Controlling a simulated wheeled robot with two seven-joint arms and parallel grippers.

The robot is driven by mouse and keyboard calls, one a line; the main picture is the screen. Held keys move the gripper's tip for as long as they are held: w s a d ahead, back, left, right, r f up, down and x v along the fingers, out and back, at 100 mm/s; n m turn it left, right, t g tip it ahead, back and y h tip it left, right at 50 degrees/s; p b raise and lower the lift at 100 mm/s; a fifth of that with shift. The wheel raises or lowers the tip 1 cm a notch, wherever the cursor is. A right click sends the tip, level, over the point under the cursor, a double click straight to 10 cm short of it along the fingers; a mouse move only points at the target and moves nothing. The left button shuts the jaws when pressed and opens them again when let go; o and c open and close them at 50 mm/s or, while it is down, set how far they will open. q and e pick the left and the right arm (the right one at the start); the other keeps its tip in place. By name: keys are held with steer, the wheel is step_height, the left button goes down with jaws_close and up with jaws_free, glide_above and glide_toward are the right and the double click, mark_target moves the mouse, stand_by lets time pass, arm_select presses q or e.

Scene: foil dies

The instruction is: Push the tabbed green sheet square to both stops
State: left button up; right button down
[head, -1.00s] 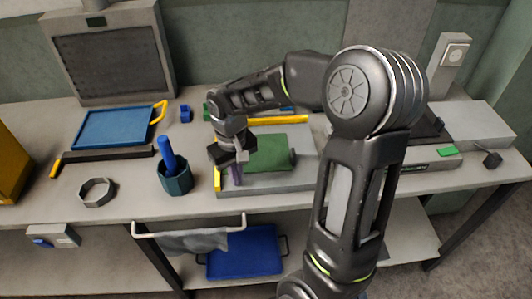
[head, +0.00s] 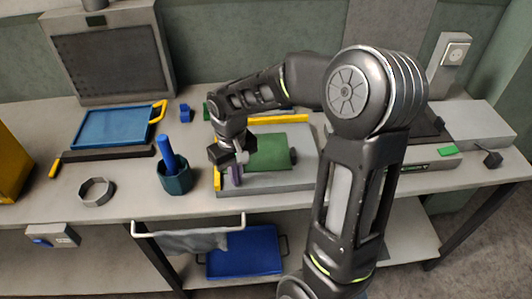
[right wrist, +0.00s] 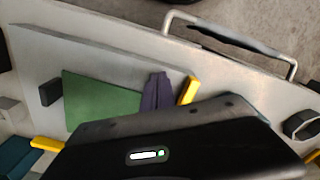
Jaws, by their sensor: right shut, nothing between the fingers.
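The green sheet (head: 272,152) lies flat on a grey plate (head: 290,184); it also shows in the right wrist view (right wrist: 100,102). A dark tab (head: 294,156) stands at its right edge in the head view and shows at its left in the wrist view (right wrist: 50,92). A long yellow stop (head: 278,120) runs along the plate's back and a short yellow stop (head: 217,180) along its left edge. My right gripper (head: 236,178) is shut and empty, its purple fingers (right wrist: 156,92) down at the sheet's left end, near the short stop. Contact is unclear. The gripper body hides the sheet's back-left part.
A teal cup (head: 175,182) with a blue handle stands left of the plate. A grey ring (head: 97,191) and a blue tray (head: 112,128) lie further left. A rail (head: 190,229) runs along the table front.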

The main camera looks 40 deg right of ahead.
steer(key=shift+f+b, duration=0.3)
steer(key=shift+f, duration=0.1)
steer(key=shift+w+d, duration=0.15)
stand_by(0.7)
steer(key=shift+w+d+r+p, duration=0.1)
steer(key=shift+w+d+p, duration=0.2)
steer(key=shift+w+d, duration=0.7)
steer(key=shift+w+d+p, duration=0.3)
steer(key=shift+w+d, duration=0.4)
steer(key=shift+w, duration=0.5)
steer(key=shift+a, duration=0.1)
steer(key=shift+s+a, duration=0.3)
steer(key=shift+s, duration=0.15)
